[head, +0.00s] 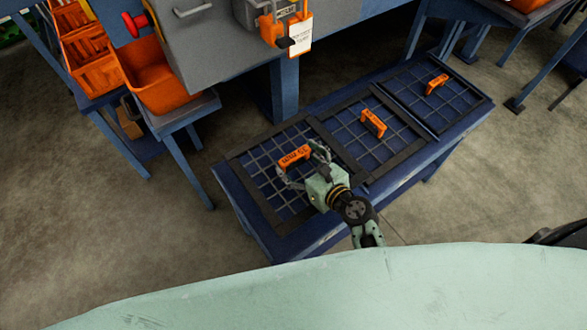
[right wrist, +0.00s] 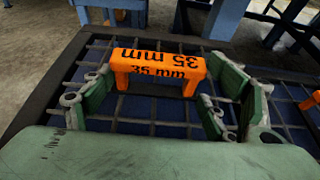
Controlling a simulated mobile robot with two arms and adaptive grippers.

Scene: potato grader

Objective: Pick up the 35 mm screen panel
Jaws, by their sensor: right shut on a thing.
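The 35 mm screen panel (head: 254,196) is a dark-framed wire grid at the left end of a low blue bench. Its orange handle (head: 294,157) bears a label, which reads "35 mm" in the right wrist view (right wrist: 158,66). My left gripper is not in view.
Two more screen panels with orange handles, the middle one (head: 373,123) and the far one (head: 436,84), lie in a row on the bench (head: 400,170). A grey machine (head: 215,45) and an orange bin (head: 158,82) stand behind.

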